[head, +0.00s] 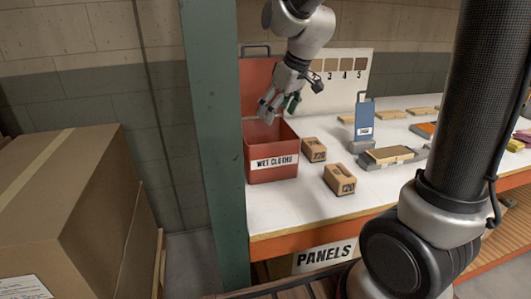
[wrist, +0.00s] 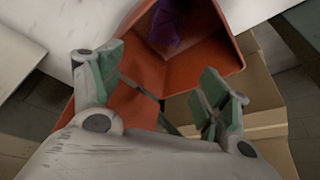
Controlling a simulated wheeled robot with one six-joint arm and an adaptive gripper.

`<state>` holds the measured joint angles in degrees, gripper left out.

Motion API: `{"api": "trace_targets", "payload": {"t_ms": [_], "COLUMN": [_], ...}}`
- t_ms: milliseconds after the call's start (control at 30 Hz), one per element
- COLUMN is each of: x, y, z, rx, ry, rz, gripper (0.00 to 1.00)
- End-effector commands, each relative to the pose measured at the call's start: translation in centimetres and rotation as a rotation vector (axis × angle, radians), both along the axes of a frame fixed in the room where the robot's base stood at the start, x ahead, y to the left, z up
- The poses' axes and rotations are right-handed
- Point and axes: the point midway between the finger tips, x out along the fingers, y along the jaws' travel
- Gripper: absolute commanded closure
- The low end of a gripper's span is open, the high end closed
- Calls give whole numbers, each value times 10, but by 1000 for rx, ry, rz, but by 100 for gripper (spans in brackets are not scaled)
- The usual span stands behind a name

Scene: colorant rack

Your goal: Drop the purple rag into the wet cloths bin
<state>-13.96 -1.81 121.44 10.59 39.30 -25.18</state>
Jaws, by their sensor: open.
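The wet cloths bin (head: 262,178) is a red box with a white label, standing at the left end of the white bench. Its red lid (head: 254,82) is raised at the back. My gripper (head: 279,108) is above the bin's opening, fingers pointing down. In the wrist view my gripper (wrist: 167,86) has its green-padded fingers spread apart with nothing between them. The purple rag (wrist: 168,22) lies inside the red bin (wrist: 207,68), apart from the fingers; part of it is cut off by the frame's top edge. In the head view the bin's front wall hides the rag.
A green post (head: 215,140) stands just left of the bin. Two small cardboard blocks (head: 314,150) (head: 340,179) sit right of it. A blue upright panel (head: 364,118) and wooden pieces are farther right. A large carton (head: 62,205) fills the left foreground.

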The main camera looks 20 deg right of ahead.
Motion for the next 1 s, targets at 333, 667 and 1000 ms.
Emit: {"api": "trace_targets", "payload": {"t_ms": [333, 667, 1000], "x": [-20, -23, -100], "y": [-12, -14, -53], "z": [59, 67, 31], "rx": [1, 0, -13], "ry": [-2, 0, 150], "rz": [0, -1, -250], "gripper": [24, 24, 24]}}
